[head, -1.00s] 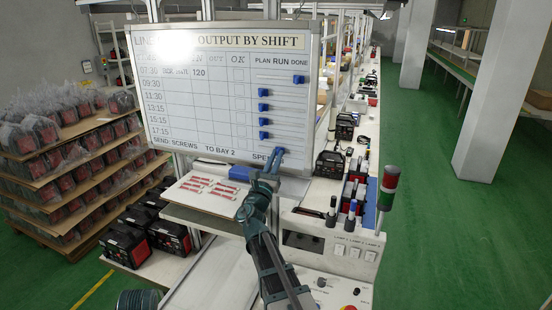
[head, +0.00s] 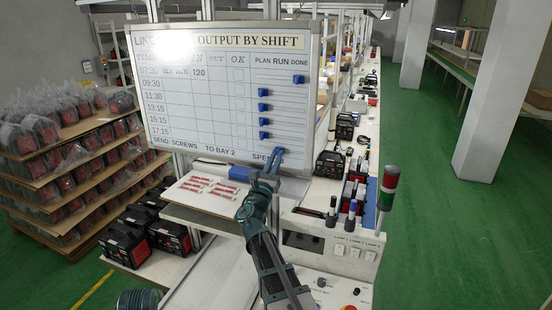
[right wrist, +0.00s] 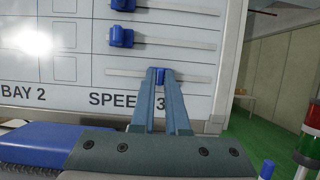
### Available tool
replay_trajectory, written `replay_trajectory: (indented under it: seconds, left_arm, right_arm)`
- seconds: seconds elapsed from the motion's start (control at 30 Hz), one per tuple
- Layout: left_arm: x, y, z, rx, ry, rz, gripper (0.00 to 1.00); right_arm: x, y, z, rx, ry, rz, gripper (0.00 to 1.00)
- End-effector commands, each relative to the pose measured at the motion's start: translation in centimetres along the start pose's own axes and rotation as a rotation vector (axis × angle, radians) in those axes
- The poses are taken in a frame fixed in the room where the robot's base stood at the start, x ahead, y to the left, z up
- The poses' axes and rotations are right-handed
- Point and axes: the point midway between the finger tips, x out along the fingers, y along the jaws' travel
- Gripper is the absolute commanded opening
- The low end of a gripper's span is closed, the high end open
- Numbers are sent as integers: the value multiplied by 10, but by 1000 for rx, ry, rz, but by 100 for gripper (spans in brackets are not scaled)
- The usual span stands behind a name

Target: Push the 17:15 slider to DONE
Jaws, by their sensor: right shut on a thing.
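The whiteboard (head: 215,125) carries a column of blue sliders on tracks under PLAN, RUN and DONE. The lowest track, on the 17:15 row, shows in the right wrist view (right wrist: 195,76). My right gripper (head: 280,151) is at this track. In the right wrist view its fingertips are shut on the blue 17:15 slider (right wrist: 160,75), which sits near the middle of its track. My left gripper is not in view.
The top slider (head: 299,79) is at the DONE end; the sliders between, such as the 15:15 one (head: 264,135), are at the PLAN end. A blue block (head: 240,173) lies below the board. A signal lamp (head: 389,185) stands to the right.

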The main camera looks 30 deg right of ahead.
Motion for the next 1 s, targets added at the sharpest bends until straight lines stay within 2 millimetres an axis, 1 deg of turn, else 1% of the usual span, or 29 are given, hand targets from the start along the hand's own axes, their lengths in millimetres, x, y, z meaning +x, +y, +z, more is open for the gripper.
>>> replay_trajectory:
  seconds: [0.17,0.27,0.4,0.5,0.77,0.8,0.93,0.97,1.0]
  left_arm:
    - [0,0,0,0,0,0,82]
    - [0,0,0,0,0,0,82]
    - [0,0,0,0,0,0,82]
    - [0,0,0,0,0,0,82]
    - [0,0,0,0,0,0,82]
    - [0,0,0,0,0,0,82]
    - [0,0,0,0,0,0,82]
    - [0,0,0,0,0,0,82]
    - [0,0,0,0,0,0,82]
  right_arm:
    - [-1,-4,0,0,0,-1,0]
    - [-1,-17,0,-2,0,-1,0]
    - [-2,-46,1,-2,0,-3,0]
    - [-2,-59,0,-1,0,-2,0]
    - [0,-60,0,1,0,-2,0]
    - [0,-61,0,1,0,-2,16]
    - [0,-60,0,1,0,-2,40]
    - [0,-60,0,1,0,-2,44]
    - [0,-60,0,1,0,-2,44]
